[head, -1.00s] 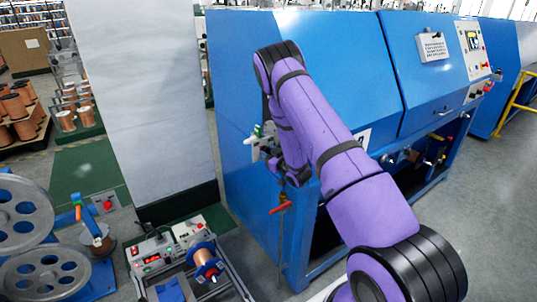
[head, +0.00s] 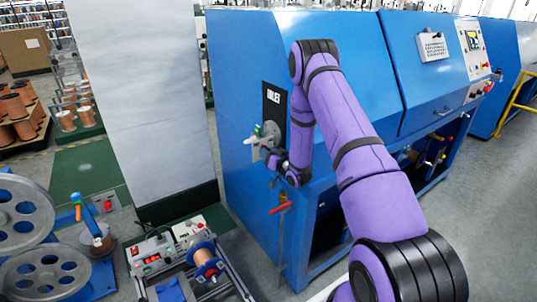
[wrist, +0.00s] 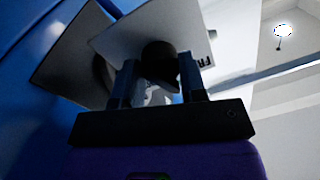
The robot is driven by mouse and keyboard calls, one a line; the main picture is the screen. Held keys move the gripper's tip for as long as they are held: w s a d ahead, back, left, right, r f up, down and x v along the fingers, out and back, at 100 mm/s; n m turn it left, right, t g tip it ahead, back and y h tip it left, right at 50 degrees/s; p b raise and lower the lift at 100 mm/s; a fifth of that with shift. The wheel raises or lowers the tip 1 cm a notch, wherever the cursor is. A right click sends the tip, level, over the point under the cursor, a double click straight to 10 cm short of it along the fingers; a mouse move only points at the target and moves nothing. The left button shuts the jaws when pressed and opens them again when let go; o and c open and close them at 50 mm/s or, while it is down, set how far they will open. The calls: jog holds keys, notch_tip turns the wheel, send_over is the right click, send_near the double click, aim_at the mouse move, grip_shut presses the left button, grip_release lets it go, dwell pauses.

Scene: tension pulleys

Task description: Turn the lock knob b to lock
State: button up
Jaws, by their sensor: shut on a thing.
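In the wrist view a dark round knob (wrist: 160,57) sits between the two fingers of my gripper (wrist: 158,70), in front of a pale plate (wrist: 125,32). My gripper is shut on this knob. No letter on the knob can be read, and its lock position cannot be told. In the head view my gripper (head: 271,160) is at the left end face of the blue machine (head: 235,185), close below a small pale fitting (head: 258,139). The knob is not clearly seen there.
A red-handled valve (head: 280,208) is just below my gripper. A black label panel (head: 274,105) is above it. A grey pillar (head: 140,90) stands to the left. A winding unit with a copper spool (head: 206,264) is on the floor in front.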

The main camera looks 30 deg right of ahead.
jog(key=m, duration=0.7)
jog(key=shift+h, duration=0.3)
jog(key=m, duration=0.5)
jog(key=shift+f+m, duration=0.1)
jog(key=shift+m, duration=0.3)
jog(key=shift+a, duration=0.1)
jog(key=o, duration=0.9)
jog(key=s, duration=1)
jog(key=shift+s+d+f, duration=0.2)
jog(key=shift+s+f, duration=0.1)
jog(key=shift+s, duration=0.1)
